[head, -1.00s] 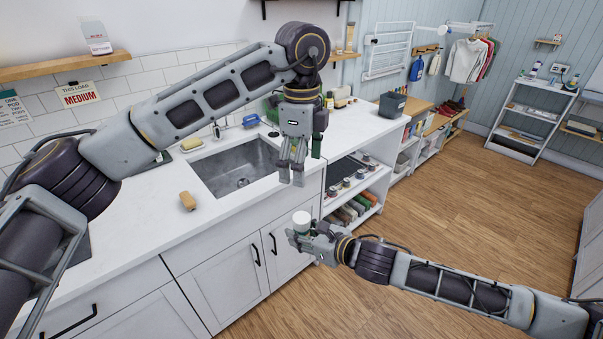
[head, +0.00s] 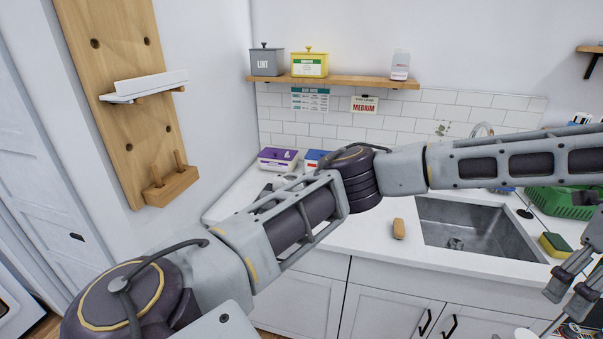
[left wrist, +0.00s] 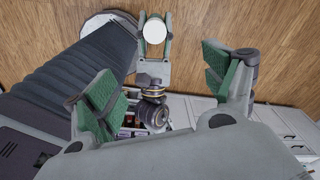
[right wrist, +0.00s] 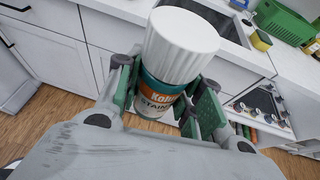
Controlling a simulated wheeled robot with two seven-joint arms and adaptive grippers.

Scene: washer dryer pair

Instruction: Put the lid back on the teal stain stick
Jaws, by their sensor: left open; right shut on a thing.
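The teal stain stick (right wrist: 153,98), with an orange-and-white label, is upright in my right gripper (right wrist: 165,102), which is shut around its body. The ribbed white lid (right wrist: 182,45) sits on top of the stick; whether it is fully seated I cannot tell. In the left wrist view the lid's round white top (left wrist: 154,30) shows between the right gripper's fingers. In the head view the left gripper (head: 566,285) is at the right edge; the stick is not clearly visible there.
A white counter (head: 350,234) holds a sink (head: 470,228), a tan brush-like block (head: 399,229), a yellow-green sponge (head: 555,245) and a green basket (head: 562,202). Cabinets lie below. A wooden wall shelf (head: 345,82) carries tins.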

